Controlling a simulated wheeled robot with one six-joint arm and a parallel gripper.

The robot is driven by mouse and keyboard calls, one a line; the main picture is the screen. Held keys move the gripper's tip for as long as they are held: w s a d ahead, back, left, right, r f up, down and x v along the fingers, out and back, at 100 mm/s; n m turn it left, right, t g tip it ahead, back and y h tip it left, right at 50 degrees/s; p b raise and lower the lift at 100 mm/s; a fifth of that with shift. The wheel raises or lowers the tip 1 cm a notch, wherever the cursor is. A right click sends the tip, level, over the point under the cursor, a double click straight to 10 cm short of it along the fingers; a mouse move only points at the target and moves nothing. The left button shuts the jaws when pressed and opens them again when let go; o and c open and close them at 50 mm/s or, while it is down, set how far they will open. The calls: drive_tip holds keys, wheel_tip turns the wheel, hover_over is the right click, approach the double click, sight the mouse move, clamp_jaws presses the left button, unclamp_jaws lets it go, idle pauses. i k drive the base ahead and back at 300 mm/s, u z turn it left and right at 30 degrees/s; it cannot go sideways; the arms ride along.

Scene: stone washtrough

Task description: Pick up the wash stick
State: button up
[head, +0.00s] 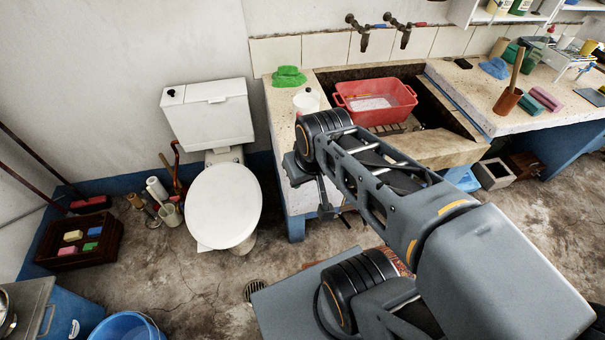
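I cannot tell for sure which thing is the wash stick. A wooden stick (516,68) stands tilted in a brown pot (507,101) on the right counter. Another brown stick-like thing (176,165) leans among bottles on the floor by the toilet. My gripper (328,208) points down in front of the left counter, mostly hidden behind my arm. Its finger opening is not clear, and no held object shows. It is well apart from both sticks.
A red basin (376,104) sits in the stone trough (440,155) below two taps. A white bottle (306,101) and green cloth (289,76) stand on the left counter (277,105). The toilet (222,205), brown crate (80,252) and blue bucket (126,327) occupy the left floor.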

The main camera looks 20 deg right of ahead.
sight(521, 52)
drive_tip(key=z, duration=2.2)
